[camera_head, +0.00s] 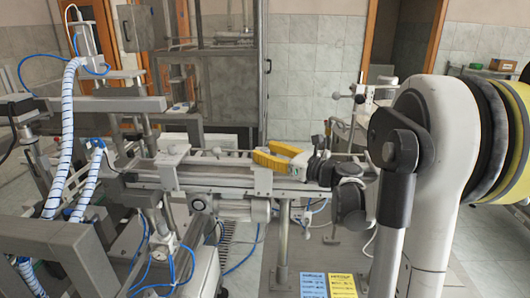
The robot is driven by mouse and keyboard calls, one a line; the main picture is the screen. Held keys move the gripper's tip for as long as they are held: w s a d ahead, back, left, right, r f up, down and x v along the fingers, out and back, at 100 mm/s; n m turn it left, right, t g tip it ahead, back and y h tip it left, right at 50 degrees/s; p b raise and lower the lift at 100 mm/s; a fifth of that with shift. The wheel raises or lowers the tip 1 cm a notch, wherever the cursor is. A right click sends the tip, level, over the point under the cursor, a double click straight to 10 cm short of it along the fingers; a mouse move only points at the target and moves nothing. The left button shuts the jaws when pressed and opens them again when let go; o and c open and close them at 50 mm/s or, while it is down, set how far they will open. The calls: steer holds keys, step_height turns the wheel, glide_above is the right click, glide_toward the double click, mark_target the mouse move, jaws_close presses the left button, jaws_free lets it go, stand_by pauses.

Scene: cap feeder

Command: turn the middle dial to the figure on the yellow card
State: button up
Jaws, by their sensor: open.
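My gripper (264,150) has two yellow fingers, spread apart and empty, pointing left above the metal rail of the cap feeder (235,178). A yellow card (342,286) shows at the bottom edge, partly cut off. Its print is too small to read. Small round fittings sit along the feeder, one of them a silver round part (199,205) under the rail. I cannot tell which, if any, is the middle dial, and no dial marks are readable. I see no contact between the fingers and a dial.
A blue card (313,286) lies left of the yellow one. Grey machine frames (60,245) and white spiral-wrapped hoses (66,140) crowd the left. A metal post (282,245) stands below the rail. A tiled wall (305,95) is behind.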

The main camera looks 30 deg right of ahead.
jaws_close()
